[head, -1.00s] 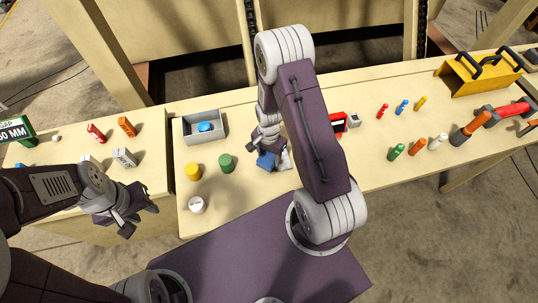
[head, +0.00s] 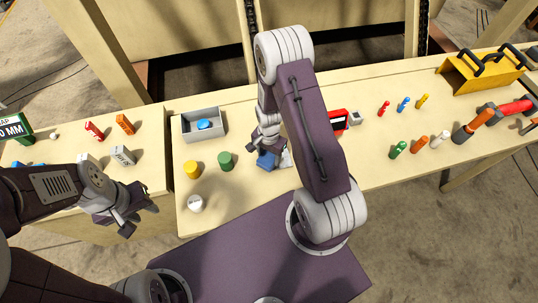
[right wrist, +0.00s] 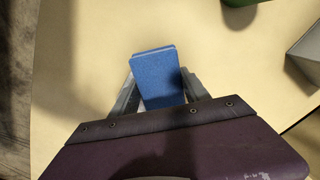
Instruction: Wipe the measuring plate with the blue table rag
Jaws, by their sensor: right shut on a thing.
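The blue rag (head: 267,160) looks like a thick folded pad. My right gripper (head: 262,148) is shut on it, low over the middle table. In the right wrist view the blue rag (right wrist: 158,78) stands out between the two fingers of my right gripper (right wrist: 160,95). A small whitish piece (head: 286,159) shows just right of the rag, partly hidden by my arm; I cannot tell whether it is the measuring plate. No plate shows clearly in the right wrist view. My left gripper (head: 140,216) looks open and empty, near the gap between the left and middle tables.
A grey tray (head: 188,136) with a blue item (head: 205,125) stands at the back left. Yellow (head: 193,169), green (head: 225,161) and white (head: 195,204) cylinders stand left of my right gripper. A red case (head: 338,119) and several coloured bottles are further right. The front middle is bare.

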